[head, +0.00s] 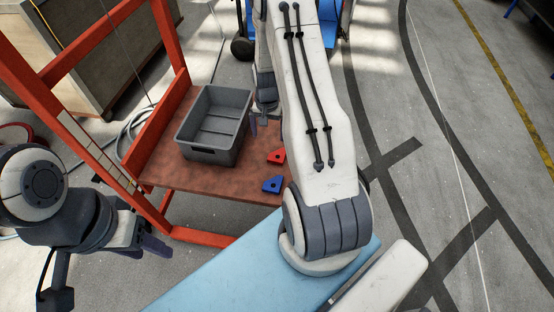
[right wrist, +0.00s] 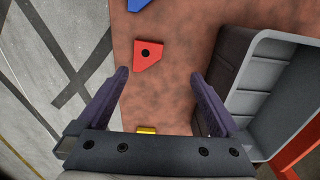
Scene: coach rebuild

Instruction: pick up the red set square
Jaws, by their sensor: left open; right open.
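The red set square (head: 277,157) lies flat on the brown board, right of the grey bin and beside my right arm. In the right wrist view the red set square (right wrist: 149,55), with a dark hole in it, lies just beyond the fingertips, toward the left finger. My right gripper (right wrist: 160,75) is open with nothing between its fingertips; in the head view it is partly hidden behind my right arm. My left gripper (head: 152,246) is off the board at the lower left, open and apart from everything.
A blue piece (head: 272,185) lies near the red one. A yellow piece (right wrist: 146,130) shows in the right wrist view near the gripper's base. An empty grey bin (head: 211,155) stands on the board (head: 175,178), inside an orange frame (head: 163,120).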

